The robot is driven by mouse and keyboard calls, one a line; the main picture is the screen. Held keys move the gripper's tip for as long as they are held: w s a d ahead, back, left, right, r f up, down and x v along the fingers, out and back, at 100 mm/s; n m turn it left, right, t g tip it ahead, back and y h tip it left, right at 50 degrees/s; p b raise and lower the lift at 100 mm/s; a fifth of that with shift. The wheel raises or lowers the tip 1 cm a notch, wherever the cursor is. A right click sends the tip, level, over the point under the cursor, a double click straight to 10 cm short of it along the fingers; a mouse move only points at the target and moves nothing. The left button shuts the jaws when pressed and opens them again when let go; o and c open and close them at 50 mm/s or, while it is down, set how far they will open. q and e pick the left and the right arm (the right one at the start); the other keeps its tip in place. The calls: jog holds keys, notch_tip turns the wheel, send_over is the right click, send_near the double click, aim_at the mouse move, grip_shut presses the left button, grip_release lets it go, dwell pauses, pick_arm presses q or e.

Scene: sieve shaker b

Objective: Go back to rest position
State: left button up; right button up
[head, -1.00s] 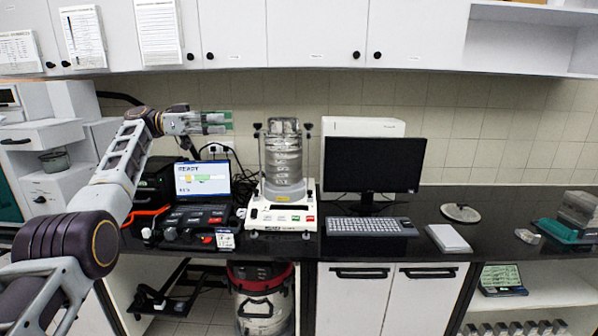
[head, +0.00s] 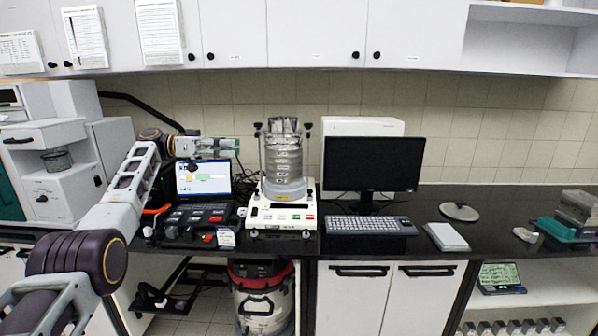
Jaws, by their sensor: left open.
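My left gripper (head: 222,147) is in the head view at the left, above the laptop (head: 203,180) and left of the sieve shaker (head: 284,190). It is open, and I see nothing held in it. Its arm comes in from the lower left. The sieve shaker stands on the black counter with a stack of clear and metal sieves clamped upright between its rods. The gripper is apart from the shaker. My right gripper is not in view.
A monitor (head: 374,165), a keyboard (head: 370,225) and a white box-like device (head: 446,236) are on the counter (head: 420,205). A black tool case (head: 195,222) lies before the laptop. A vacuum cleaner (head: 262,300) stands below. White cabinets (head: 310,35) hang above.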

pick_arm(q)
jog(key=w+f+n+t+y, duration=0.2)
jog(key=f+n+y, duration=0.15)
jog(key=f, duration=1.35)
jog(key=w+f+n+t+y, duration=0.15)
jog(key=f+n, duration=0.35)
jog(key=f, duration=1.3)
jog(key=s+a+f+n+g+y, duration=0.15)
jog(key=s+f, duration=0.25)
jog(key=f, duration=0.7)
jog(key=s+a+f+n+t+y, duration=0.15)
jog(key=s+f, duration=0.25)
jog(key=f, duration=0.7)
jog(key=s+f+n+g+y, duration=0.2)
jog(key=s+f+y, duration=0.15)
jog(key=f, duration=0.85)
jog(key=s+a+f+n+g+y, duration=0.1)
jog(key=s+a+f+y, duration=0.1)
jog(key=s+f, duration=1.15)
jog(key=s+a+f+y, duration=0.2)
jog(key=s+a+f, duration=0.1)
jog(key=s+f, duration=1.05)
jog(key=s+d+f+y, duration=0.1)
jog(key=s+f, duration=0.2)
jog(key=s, duration=1.4)
jog(key=s+d+f+m, duration=0.1)
jog(key=s+f, duration=0.3)
jog(key=s, duration=1.3)
jog(key=shift+s+y, duration=0.3)
jog(key=shift+y, duration=0.05)
